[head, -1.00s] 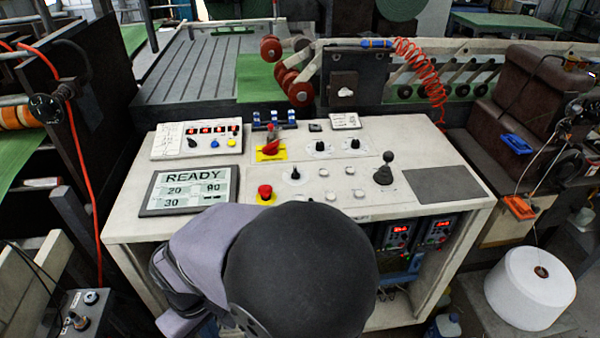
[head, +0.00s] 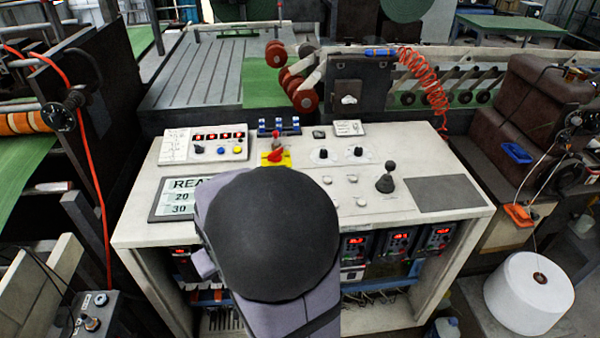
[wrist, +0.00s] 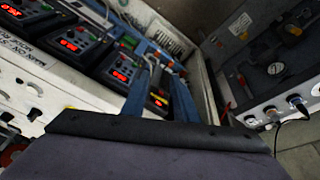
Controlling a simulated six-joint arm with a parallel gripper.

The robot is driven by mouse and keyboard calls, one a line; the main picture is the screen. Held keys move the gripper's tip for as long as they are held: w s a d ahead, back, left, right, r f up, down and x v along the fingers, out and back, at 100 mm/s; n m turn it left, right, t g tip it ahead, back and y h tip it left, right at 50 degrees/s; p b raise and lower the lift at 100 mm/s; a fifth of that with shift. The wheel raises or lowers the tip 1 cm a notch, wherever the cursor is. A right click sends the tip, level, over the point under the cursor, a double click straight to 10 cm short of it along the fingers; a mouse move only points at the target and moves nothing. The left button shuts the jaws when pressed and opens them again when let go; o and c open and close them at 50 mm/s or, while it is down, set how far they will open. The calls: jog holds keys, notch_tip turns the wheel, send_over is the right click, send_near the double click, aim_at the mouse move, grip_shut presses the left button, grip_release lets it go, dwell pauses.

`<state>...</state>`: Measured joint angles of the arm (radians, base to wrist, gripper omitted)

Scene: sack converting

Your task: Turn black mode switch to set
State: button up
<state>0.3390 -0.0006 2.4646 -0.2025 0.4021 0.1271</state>
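A small white panel (head: 203,145) at the back left of the console carries red displays, a black knob (head: 197,149), a blue button and a yellow button. Two more black knobs (head: 323,154) (head: 358,152) stand at the console's back middle. I cannot read which knob is the mode switch. My arm's round dark housing covers the front middle of the console in the head view, hiding my gripper there. In the wrist view my gripper (wrist: 160,75) shows two bluish fingers apart, with nothing seen held between them. It faces the open cabinet under the console, away from the knobs.
A red switch (head: 276,155) on a yellow plate and a black joystick (head: 386,178) stand up from the console (head: 445,168). The READY screen (head: 172,197) is partly covered by my arm. Drive units with red displays (head: 398,243) sit below the top. A white roll (head: 528,290) stands right.

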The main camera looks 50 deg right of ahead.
jog(key=d+r+m+t+h+p, duration=0.1)
jog(key=d+r, duration=0.1)
jog(key=d, duration=0.4)
jog(key=w+d+r+m+t+h+p, duration=0.1)
jog(key=d+r, duration=0.1)
jog(key=d, duration=0.5)
jog(key=d+r+m+h+p, duration=0.1)
jog(key=d+r+m, duration=0.1)
jog(key=d, duration=0.4)
jog(key=shift+w+d+r+t+p, duration=0.2)
jog(key=shift+d+r+t+p, duration=0.1)
jog(key=shift+d+t, duration=0.1)
jog(key=d+t+h+b, duration=0.1)
jog(key=d, duration=0.1)
jog(key=d+f+b, duration=0.1)
jog(key=b, duration=0.1)
jog(key=d+m+t+h+b, duration=0.1)
jog(key=d+b, duration=0.1)
jog(key=shift+s+d+f+t+h, duration=0.15)
jog(key=shift+d+f+t+h, duration=0.15)
jog(key=shift+d+f, duration=0.1)
jog(key=shift+d+m+t+h+b, duration=0.35)
jog(key=shift+t+h+b, duration=0.2)
jog(key=shift+b, duration=0.7)
jog(key=shift+s+d+r+h, duration=0.15)
jog(key=shift+d+r+h, duration=0.1)
jog(key=shift+r+h, duration=0.15)
jog(key=shift+f, duration=0.1)
jog(key=shift+p+x, duration=0.55)
jog(key=shift+x, duration=3.1)
